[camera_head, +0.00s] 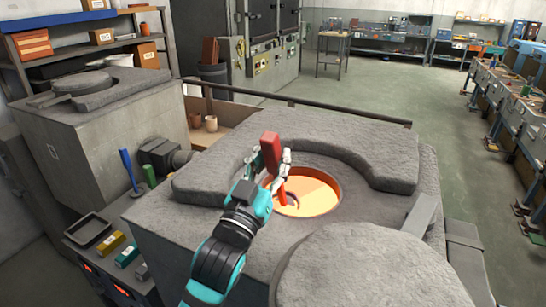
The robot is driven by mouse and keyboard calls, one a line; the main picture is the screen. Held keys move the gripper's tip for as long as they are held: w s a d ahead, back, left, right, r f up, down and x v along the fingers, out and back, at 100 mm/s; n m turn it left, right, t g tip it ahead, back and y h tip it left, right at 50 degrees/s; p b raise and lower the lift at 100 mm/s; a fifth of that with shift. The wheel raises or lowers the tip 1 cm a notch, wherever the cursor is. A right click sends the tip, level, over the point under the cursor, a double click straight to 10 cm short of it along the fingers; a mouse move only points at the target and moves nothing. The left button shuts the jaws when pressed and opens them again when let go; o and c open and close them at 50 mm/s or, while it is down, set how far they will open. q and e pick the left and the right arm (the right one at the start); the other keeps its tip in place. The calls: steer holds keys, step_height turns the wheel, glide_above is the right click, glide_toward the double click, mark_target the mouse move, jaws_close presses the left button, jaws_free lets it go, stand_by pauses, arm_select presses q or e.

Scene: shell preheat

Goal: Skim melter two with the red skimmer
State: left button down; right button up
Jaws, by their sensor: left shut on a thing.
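My left gripper (268,171) is shut on the red skimmer (271,155), whose thick red handle stands nearly upright between the fingers. The skimmer's lower part reaches down into the round opening of a melter (397,213) in front of me. Bright orange-yellow melt (308,196) glows in that opening. A dark curved shape shows at the melt by the skimmer's lower end; I cannot tell how deep it sits. I cannot read a number on this melter. My right gripper is not in view.
A round grey lid (365,270) lies at the front right of the opening. A second melter (110,125) stands at the left, its lid (78,84) on top. A blue-handled tool (127,165) and a green one (150,176) stand between them. A black tray (88,230) is at lower left.

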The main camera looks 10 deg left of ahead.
arm_select(q)
steer(key=d, duration=0.1)
steer(key=s+d, duration=0.1)
steer(key=d, duration=0.2)
steer(key=shift+s+d+r, duration=0.15)
steer(key=shift+s+r, duration=0.1)
steer(key=shift+s, duration=0.15)
step_height(320, 180, up, 11)
steer(key=p, duration=0.7)
stand_by(0.4)
stand_by(0.4)
